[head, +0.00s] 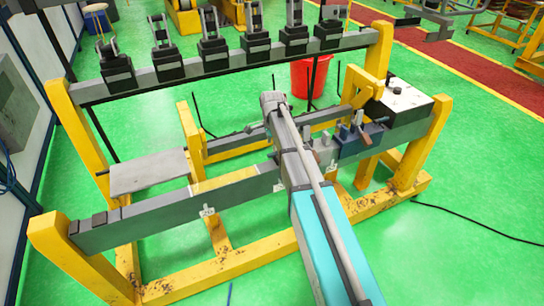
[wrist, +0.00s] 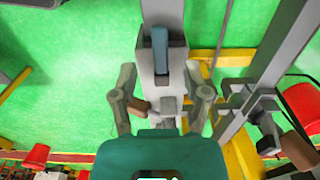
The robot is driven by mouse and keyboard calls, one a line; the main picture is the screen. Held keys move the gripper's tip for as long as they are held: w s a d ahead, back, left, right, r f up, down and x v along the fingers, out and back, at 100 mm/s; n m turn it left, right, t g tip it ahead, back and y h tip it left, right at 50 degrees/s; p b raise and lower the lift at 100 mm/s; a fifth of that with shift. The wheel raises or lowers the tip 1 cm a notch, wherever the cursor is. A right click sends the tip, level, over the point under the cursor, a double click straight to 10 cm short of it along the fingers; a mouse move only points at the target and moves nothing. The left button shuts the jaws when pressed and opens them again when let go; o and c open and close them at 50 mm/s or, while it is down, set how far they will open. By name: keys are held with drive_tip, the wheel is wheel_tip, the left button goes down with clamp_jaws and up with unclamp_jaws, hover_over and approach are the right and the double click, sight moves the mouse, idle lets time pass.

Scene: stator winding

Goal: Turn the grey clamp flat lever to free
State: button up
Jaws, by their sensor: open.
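In the head view, a grey clamp (head: 321,157) sits on the front beam just right of my arm, with a small brown lever (head: 326,139) at its top. My arm hides part of this area and my gripper there. In the wrist view my gripper (wrist: 160,85) is open, with one finger on each side of a grey upright part (wrist: 160,88). A small brown lever-like piece (wrist: 140,106) shows between the fingers, near the left one. I cannot tell whether it touches that finger, or whether it is the clamp's lever.
A dark blue clamp (head: 360,142) stands right of the grey one, close to a white-topped block (head: 401,97). A yellow frame (head: 72,262) carries the beams. Several black fixtures (head: 212,58) line the back rail. A red bucket (head: 308,78) stands behind.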

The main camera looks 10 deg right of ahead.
sight(272, 153)
drive_tip(key=shift+f+b, duration=1.85)
drive_tip(key=shift+f, duration=0.3)
clamp_jaws()
